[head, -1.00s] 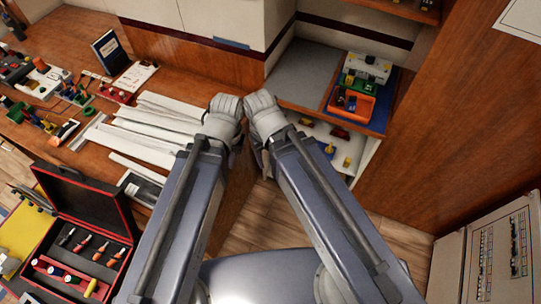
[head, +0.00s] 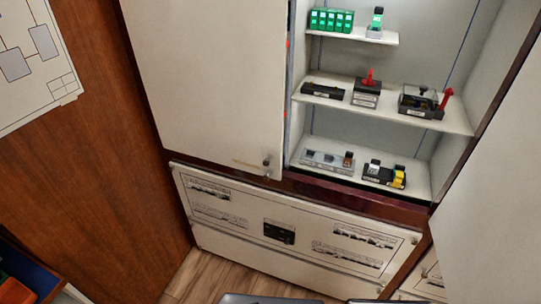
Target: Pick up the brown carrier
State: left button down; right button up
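No brown carrier can be made out for certain in the head view. On the bottom shelf of the open cabinet, a grey block (head: 325,161) carries a small dark brownish piece (head: 348,158) at its right end; it is too small to tell what that piece is. Beside it stands a dark device with a yellow part (head: 385,175). Neither of my grippers is in view.
The middle shelf (head: 385,107) holds a black block (head: 323,90), a device with a red handle (head: 367,92) and a larger black device (head: 424,102). Green modules (head: 331,20) stand above. A closed door (head: 205,80) is left of the shelves; a labelled panel (head: 235,215) lies below.

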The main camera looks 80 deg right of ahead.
aim_at(347, 161)
jog(key=z, duration=3.55)
